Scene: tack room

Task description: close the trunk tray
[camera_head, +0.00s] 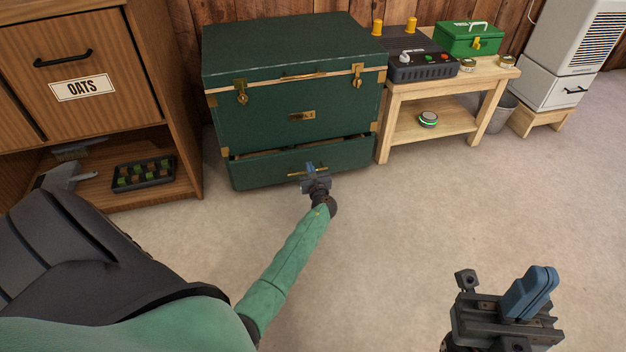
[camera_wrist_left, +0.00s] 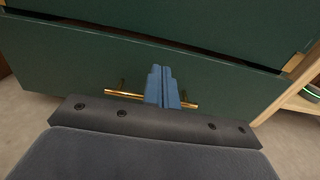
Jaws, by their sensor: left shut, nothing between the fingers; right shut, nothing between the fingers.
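The green trunk (camera_head: 260,120) stands against the wall. Its bottom tray (camera_head: 262,170) is a green drawer pulled out a little, with a dark gap along its top edge. In the left wrist view the tray front (camera_wrist_left: 70,62) fills much of the picture, and its brass handle (camera_wrist_left: 124,92) lies behind the fingers. My left gripper (camera_head: 310,168) is shut and empty, its fingertips at the handle in front of the tray; I cannot tell whether they touch. In the left wrist view its blue fingers (camera_wrist_left: 162,86) are together. My right gripper (camera_head: 532,292) is shut and empty above the floor at lower right.
A wooden cabinet labelled OATS (camera_head: 100,60) stands left of the trunk. A low wooden table (camera_head: 435,124) with a green box (camera_head: 468,40) stands close on its right. The floor (camera_head: 400,220) before the trunk is clear apart from my arm.

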